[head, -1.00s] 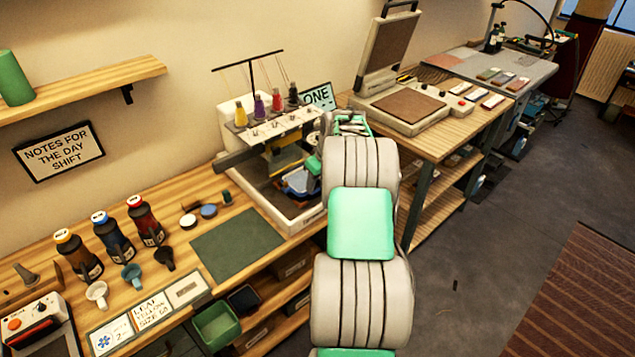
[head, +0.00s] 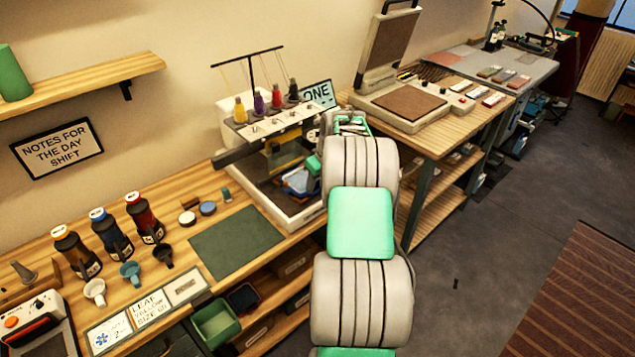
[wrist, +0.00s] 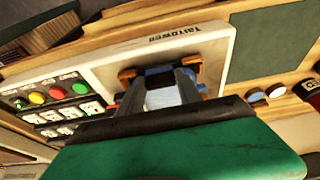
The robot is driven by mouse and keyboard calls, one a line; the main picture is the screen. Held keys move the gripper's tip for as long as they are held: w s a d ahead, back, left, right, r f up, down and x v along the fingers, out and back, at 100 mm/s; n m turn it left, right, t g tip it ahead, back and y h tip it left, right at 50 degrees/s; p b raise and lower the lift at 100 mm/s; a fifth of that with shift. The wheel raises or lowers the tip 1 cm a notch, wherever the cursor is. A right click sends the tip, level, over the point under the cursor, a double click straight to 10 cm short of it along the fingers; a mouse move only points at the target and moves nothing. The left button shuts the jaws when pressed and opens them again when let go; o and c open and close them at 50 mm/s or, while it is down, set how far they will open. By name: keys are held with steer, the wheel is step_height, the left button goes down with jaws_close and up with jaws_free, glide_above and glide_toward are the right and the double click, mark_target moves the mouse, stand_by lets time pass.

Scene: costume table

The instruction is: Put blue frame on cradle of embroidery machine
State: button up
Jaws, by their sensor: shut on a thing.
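The embroidery machine (head: 232,118) stands on the bench against the wall, with coloured thread cones on top. The blue frame (head: 299,182) is low at the machine's front, over its pale-rimmed bed. The frame also shows in part in the wrist view (wrist: 158,71), between brown-orange pieces (wrist: 128,76) that may be the cradle. My gripper (wrist: 163,94) is shut on the blue frame. In the head view my arm hides most of the gripper and the machine's right side. I cannot tell whether the frame touches or rests on the cradle.
A dark green mat (head: 237,243) lies left of the machine. Several bottles (head: 111,234) and small cups stand further left. A heat press (head: 396,105) with its lid raised stands on the bench to the right. The floor on the right is mostly clear.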

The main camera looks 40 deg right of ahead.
steer(key=shift+f, duration=0.3)
steer(key=o, duration=1.3)
steer(key=shift+o, duration=0.2)
steer(key=shift+r, duration=0.1)
step_height(320, 180, up, 4)
steer(key=shift+r+p, duration=0.15)
steer(key=shift+p, duration=0.8)
steer(key=s+r, duration=0.3)
steer(key=s, duration=0.3)
steer(key=shift+d, duration=0.1)
